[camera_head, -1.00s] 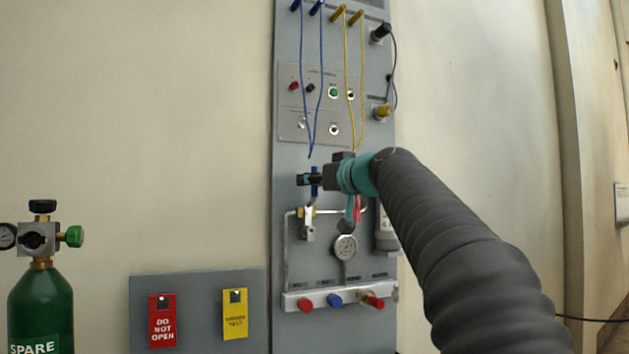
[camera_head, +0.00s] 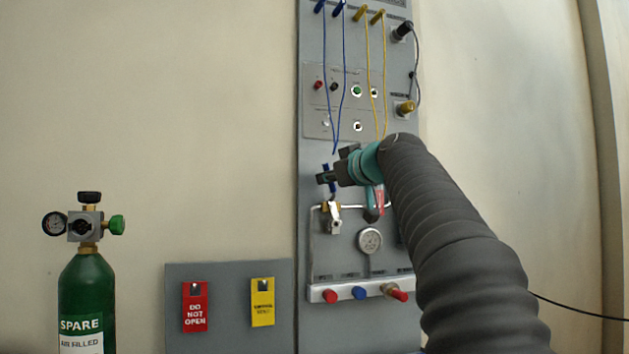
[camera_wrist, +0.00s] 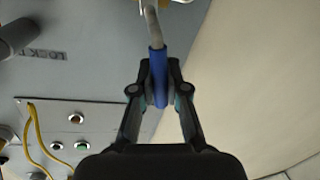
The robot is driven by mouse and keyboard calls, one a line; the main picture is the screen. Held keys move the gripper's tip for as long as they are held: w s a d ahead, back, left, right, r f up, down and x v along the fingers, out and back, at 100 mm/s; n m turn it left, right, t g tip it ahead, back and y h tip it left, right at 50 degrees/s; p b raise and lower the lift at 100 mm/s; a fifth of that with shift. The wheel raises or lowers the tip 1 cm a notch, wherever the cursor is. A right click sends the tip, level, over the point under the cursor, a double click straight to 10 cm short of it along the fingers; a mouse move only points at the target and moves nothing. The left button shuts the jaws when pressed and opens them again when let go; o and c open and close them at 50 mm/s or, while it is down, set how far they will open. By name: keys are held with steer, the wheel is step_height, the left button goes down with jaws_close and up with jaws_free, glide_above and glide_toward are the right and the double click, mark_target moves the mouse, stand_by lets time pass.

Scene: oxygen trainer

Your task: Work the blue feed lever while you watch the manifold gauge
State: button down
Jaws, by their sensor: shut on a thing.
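The blue feed lever (camera_head: 332,180) stands upright on its brass valve (camera_head: 332,213) on the grey panel. My gripper (camera_head: 328,177) is at the lever, its arm reaching in from the lower right. In the wrist view the blue lever sleeve (camera_wrist: 158,72) sits between both fingers of my gripper (camera_wrist: 159,92), which are shut on it. The manifold gauge (camera_head: 370,240), a round white dial, hangs below and to the right of the valve. Its dial faces me, but its reading is too small to tell.
A red-handled valve (camera_head: 375,199) sits partly behind my arm. Blue and yellow cords (camera_head: 373,80) hang above the lever. A red DO NOT OPEN tag (camera_head: 195,306) and a yellow tag (camera_head: 262,302) hang on a lower board. A green spare cylinder (camera_head: 85,290) stands at left.

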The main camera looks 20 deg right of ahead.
steer(key=shift+a, duration=0.1)
steer(key=c, duration=1.2)
jaws_free()
steer(key=shift+o, duration=0.2)
steer(key=shift+s, duration=0.15)
steer(key=v, duration=1.1)
steer(key=shift+s, duration=0.4)
steer(key=shift+r, duration=0.15)
